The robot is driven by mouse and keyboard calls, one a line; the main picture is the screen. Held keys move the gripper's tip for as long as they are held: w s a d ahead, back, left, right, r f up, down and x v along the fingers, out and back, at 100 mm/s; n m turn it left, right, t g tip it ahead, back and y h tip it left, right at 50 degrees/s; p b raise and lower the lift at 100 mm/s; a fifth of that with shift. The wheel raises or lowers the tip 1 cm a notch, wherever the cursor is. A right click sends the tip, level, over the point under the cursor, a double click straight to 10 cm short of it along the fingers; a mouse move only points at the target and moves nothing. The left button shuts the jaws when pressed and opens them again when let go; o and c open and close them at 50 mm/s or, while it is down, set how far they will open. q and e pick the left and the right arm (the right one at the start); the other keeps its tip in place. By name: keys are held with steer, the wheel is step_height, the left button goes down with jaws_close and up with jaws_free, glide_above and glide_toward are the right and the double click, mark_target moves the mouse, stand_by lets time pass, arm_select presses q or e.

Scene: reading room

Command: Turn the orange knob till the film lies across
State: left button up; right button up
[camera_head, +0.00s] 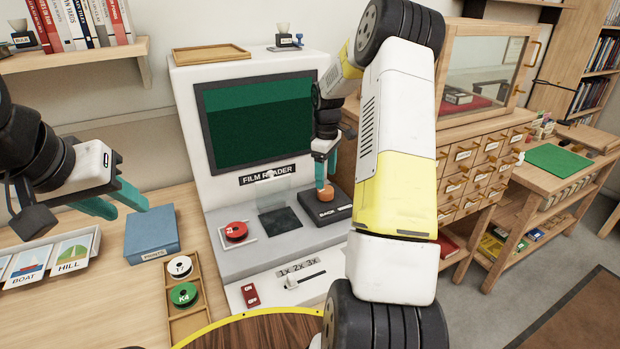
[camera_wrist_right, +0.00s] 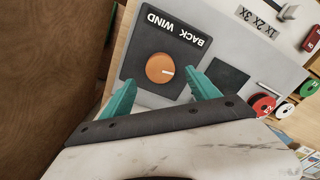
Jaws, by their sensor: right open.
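The orange knob (camera_head: 325,190) sits on a black plate marked BACK and WIND (camera_head: 340,208) on the film reader (camera_head: 225,250). In the right wrist view the knob (camera_wrist_right: 158,68) is round, with a short pale mark on its side. My right gripper (camera_head: 325,172) is open, pointing down at the knob. Its teal fingertips (camera_wrist_right: 163,82) lie on either side of the knob, with no clear contact. The reader's screen (camera_head: 258,125) is green, lighter along the top; no film picture is readable. My left gripper (camera_head: 120,205) is open and empty above the left table.
A red reel (camera_head: 235,231) and a dark glass plate (camera_head: 280,221) are on the reader. A blue box (camera_head: 152,233), a wooden tray (camera_head: 187,320) with white and green reels, and picture cards (camera_head: 72,255) lie left. A drawer cabinet (camera_head: 470,180) stands right.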

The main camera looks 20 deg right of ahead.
mark_target(325, 189)
step_height(325, 189, down, 5)
steer(key=shift+f, duration=0.1)
stand_by(0.3)
steer(key=c, duration=1.4)
steer(key=shift+o, duration=0.2)
steer(key=shift+m, duration=0.3)
steer(key=m, duration=1.1)
steer(key=shift+m, duration=0.4)
